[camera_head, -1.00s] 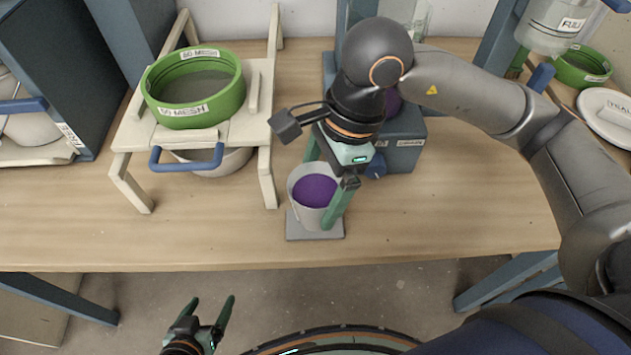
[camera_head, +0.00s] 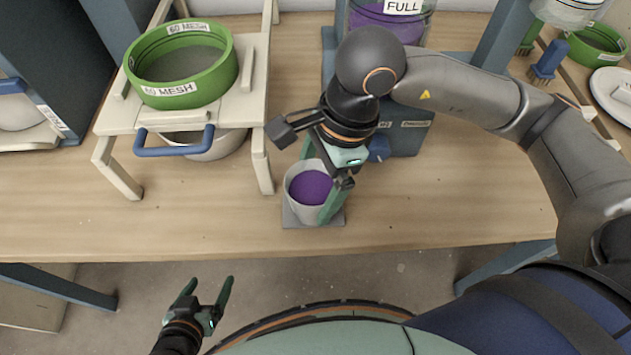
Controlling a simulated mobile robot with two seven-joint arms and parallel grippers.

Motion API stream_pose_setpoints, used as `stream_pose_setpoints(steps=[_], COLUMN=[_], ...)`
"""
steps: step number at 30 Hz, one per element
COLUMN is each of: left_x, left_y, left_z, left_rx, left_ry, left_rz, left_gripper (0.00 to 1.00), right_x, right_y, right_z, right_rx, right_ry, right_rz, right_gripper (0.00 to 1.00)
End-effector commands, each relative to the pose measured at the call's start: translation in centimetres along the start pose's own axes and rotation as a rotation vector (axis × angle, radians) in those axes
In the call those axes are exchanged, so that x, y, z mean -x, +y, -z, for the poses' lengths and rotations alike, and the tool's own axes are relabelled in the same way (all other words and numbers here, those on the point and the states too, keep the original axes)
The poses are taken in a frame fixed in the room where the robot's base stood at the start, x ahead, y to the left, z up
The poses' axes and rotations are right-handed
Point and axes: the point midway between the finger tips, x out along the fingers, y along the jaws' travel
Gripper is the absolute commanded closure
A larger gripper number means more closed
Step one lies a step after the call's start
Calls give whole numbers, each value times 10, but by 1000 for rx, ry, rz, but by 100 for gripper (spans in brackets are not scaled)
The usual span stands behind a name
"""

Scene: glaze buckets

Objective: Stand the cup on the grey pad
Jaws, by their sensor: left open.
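A pale cup (camera_head: 299,211) with purple glaze inside stands upright over the grey pad (camera_head: 337,219), near the front edge of the table. Its base seems to rest on the pad, though the cup hides most of the contact. My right gripper (camera_head: 322,178) is at the cup, with one green finger behind the rim and one along its front right side. I cannot tell whether the fingers press on the wall or stand just clear. My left gripper (camera_head: 207,290) is open and empty, low in front of the table, away from the cup.
A cream wooden stand (camera_head: 258,100) holds a green 60 MESH sieve (camera_head: 178,92) left of the cup, with a pale bowl (camera_head: 200,146) beneath. A blue-grey box (camera_head: 408,138) stands behind my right gripper. The table is bare at front left and right.

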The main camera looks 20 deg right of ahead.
Motion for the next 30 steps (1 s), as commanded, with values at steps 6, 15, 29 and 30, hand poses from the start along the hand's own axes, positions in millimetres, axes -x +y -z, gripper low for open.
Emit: stream_pose_setpoints(steps=[6,15,29,30], left_x=[0,5,9,9], left_y=[-1,0,2,2], left_z=[1,6,12,12], left_rx=[0,0,1,1], left_ry=[1,3,-1,-1], left_rz=[1,1,-3,-3], left_gripper=[16,16,16,16], right_x=[0,16,108,113], right_y=[0,-2,-1,-1], right_z=[0,-1,-1,-1], right_rx=[0,0,0,0], right_ry=[0,-1,0,-1], right_rz=[0,6,3,4], right_gripper=[0,0,0,0])
